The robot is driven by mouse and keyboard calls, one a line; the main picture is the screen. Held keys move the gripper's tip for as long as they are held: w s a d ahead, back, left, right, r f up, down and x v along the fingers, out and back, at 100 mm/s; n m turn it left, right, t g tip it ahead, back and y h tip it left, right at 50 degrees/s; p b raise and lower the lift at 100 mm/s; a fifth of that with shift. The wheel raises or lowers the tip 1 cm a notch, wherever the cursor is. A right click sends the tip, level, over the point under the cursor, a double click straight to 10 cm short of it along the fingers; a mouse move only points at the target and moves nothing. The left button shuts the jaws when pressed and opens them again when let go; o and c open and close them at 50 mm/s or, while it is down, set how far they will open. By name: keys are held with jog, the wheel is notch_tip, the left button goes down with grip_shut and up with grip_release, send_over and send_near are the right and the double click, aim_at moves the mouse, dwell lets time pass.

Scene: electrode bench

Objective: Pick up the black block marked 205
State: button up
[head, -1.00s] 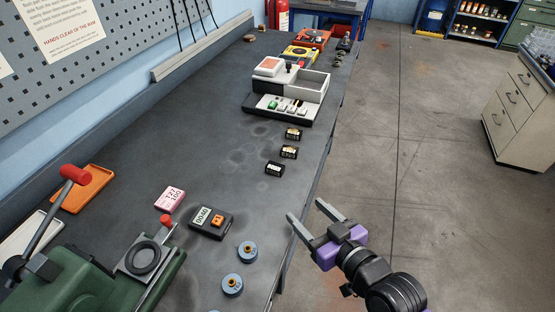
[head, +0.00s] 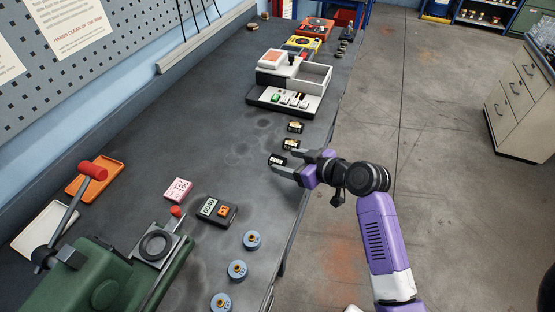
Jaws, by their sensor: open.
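Three small black blocks with pale labels stand in a row near the bench's right edge: a far one (head: 295,127), a middle one (head: 291,143) and a near one (head: 277,159). Their labels are too small to read, so I cannot tell which is marked 205. My gripper (head: 282,160) is open and points left, its fingertips close to the near block, one finger on the near side and the other toward the middle block. I cannot tell whether the fingers touch either block or how high they are.
A white-and-black device (head: 290,98) with buttons and an open bin stands beyond the blocks. A black meter (head: 217,211), a pink block (head: 178,189), several blue discs (head: 237,270) and a green lever press (head: 120,275) are nearer. The bench left of the blocks is clear.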

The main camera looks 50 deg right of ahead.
aim_at(278, 159)
jog(key=shift+p+x, duration=0.3)
jog(key=shift+x, duration=1.55)
jog(key=shift+d, duration=0.1)
grip_shut()
